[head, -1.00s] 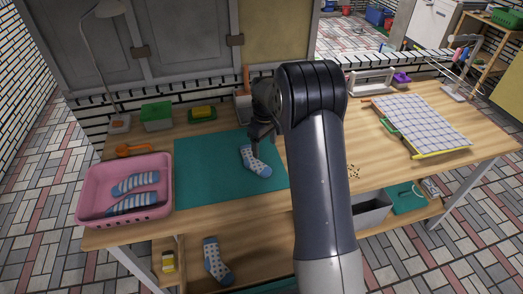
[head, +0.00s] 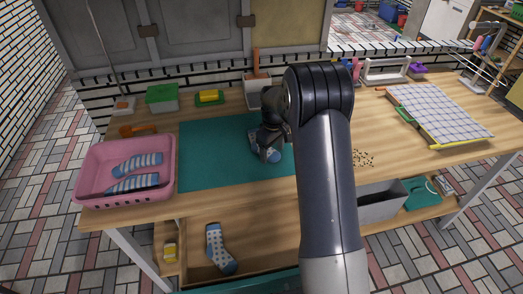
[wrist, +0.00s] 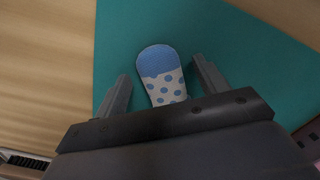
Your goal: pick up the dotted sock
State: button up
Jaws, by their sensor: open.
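A white sock with blue dots and a blue end (head: 254,141) lies on the teal mat (head: 208,160); my gripper partly hides it in the head view. In the wrist view the dotted sock (wrist: 164,84) lies between my two spread fingers, with its blue end pointing away. My gripper (wrist: 161,68) is open over it, and I cannot tell whether a finger touches it. It also shows in the head view (head: 268,150). A second dotted sock (head: 219,248) lies in an open space below the tabletop.
A pink basket (head: 84,185) with striped socks stands at left. A green box (head: 162,97), a yellow sponge (head: 209,96) and a dustpan (head: 254,92) stand at the back. A checked cloth on a board (head: 440,115) lies at right. The mat's left part is clear.

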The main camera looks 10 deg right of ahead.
jog(key=shift+f, duration=0.4)
jog(key=shift+r, duration=0.1)
jog(key=shift+c, duration=0.4)
jog(key=c, duration=1)
